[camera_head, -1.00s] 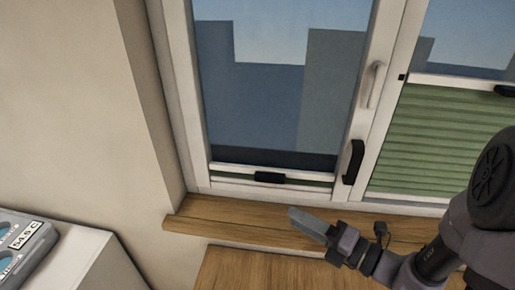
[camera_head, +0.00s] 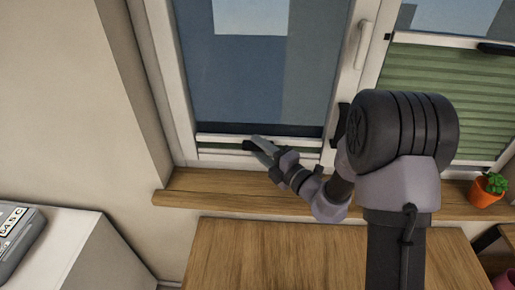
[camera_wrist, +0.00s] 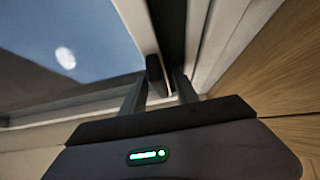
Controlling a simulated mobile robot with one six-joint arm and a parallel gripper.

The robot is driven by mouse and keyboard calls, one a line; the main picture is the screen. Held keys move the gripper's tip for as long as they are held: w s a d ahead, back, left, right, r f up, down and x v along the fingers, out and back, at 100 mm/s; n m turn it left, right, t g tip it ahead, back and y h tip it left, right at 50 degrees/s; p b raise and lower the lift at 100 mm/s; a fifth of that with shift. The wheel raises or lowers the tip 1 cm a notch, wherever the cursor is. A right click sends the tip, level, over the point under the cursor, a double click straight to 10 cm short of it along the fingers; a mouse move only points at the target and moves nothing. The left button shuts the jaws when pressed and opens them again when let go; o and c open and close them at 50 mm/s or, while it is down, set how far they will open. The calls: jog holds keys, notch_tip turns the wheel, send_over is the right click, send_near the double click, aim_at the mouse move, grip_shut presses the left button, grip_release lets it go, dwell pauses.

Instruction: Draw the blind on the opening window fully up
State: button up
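The opening window's pane (camera_head: 250,80) is at the left in the head view, with a grey lever handle (camera_head: 362,45) on its right stile. Its blind is bunched at the bottom, with a pale rail (camera_head: 215,138) and a thin strip of green fabric (camera_head: 217,149) below. A small black grip tab (camera_head: 246,145) sits on that rail, partly hidden by my gripper (camera_head: 262,145). In the wrist view, my gripper (camera_wrist: 160,84) has its fingers apart, with the black tab (camera_wrist: 154,72) showing between their tips. I cannot tell whether they touch it.
The right window has a green pleated blind (camera_head: 445,95) with a black tab (camera_head: 497,48) on its upper rail. A wooden sill (camera_head: 200,188) runs below. A potted plant (camera_head: 487,188) stands on the sill at right. A grey device (camera_head: 20,240) lies on the white cabinet at left.

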jog(key=shift+w+a, duration=0.35)
grip_shut()
dwell(1.2)
